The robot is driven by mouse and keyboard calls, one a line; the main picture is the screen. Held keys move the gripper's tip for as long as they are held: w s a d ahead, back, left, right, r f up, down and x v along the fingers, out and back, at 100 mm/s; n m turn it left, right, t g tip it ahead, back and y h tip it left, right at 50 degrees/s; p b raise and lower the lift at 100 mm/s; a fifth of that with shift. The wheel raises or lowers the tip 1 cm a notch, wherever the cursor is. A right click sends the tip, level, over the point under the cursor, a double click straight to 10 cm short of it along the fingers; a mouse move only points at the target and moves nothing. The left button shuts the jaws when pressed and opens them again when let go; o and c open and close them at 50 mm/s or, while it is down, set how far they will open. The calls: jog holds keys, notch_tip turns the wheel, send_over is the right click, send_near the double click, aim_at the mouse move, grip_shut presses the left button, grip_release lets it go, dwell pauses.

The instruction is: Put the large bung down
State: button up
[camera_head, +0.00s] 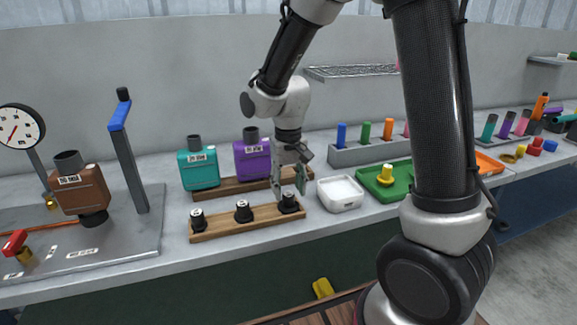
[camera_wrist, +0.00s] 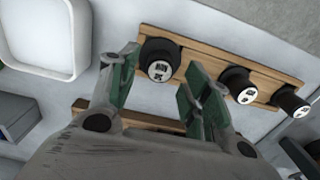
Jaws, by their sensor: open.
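Three black bungs with white labels stand in a row on the front wooden rack (camera_head: 250,222). The right-hand bung (camera_head: 289,203) is at the rack's right end; it also shows in the wrist view (camera_wrist: 158,60). The middle bung is (camera_head: 243,211) and the left one (camera_head: 198,220). My gripper (camera_head: 288,184) points down over the right-hand bung. Its green-padded fingers are open, one on either side of that bung in the wrist view, with nothing clamped. Whether they touch it is unclear.
A white tray (camera_head: 341,193) is just right of my gripper. A green tray (camera_head: 385,181) lies beyond. A blue-handled lever fixture (camera_head: 128,150) stands left.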

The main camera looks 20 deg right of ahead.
aim_at(288, 193)
notch_tip(288, 193, up, 9)
jog(key=s+d+r+t, duration=0.2)
jog(key=s+d+r, duration=0.2)
jog(key=s+d, duration=0.3)
jog(key=s+d+r+t, duration=0.2)
jog(key=s+d+r, duration=0.2)
jog(key=s+d, duration=0.4)
jog(key=s, duration=0.4)
jog(key=shift+r, duration=0.4)
